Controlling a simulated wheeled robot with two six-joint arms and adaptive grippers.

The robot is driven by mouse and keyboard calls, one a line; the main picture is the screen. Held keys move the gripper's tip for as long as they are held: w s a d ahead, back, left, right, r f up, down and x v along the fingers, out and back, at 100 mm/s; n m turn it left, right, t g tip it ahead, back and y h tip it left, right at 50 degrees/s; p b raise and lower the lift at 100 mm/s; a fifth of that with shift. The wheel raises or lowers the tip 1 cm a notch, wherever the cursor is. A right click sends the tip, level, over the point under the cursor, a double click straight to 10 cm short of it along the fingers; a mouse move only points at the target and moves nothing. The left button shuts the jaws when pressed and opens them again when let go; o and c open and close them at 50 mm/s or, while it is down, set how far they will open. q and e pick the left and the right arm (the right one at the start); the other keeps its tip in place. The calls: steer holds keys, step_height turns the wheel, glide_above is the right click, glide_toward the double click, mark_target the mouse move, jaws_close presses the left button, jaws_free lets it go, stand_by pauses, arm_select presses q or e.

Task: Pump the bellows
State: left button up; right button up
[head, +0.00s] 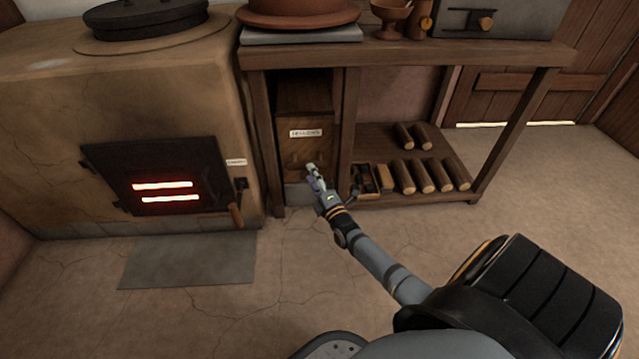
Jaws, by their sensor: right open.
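A tall wooden box with a small white label, which seems to be the bellows (308,112), stands upright under the left end of the wooden bench. The label's print is too small to read surely. My right gripper (311,176) is open and empty, reaching in from the lower right in front of the box's lower face. It covers part of that face, and I cannot tell whether it touches it. My left gripper is out of view.
The clay stove (60,110) stands at left, its dark firebox door (150,178) showing glowing slots. A wooden handle (236,214) hangs beside the door. Several logs (427,176) lie on the bench's lower shelf. A grey floor plate (187,262) lies before the stove. The middle floor is clear.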

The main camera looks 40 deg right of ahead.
steer(key=v, duration=0.7)
steer(key=shift+s, duration=0.1)
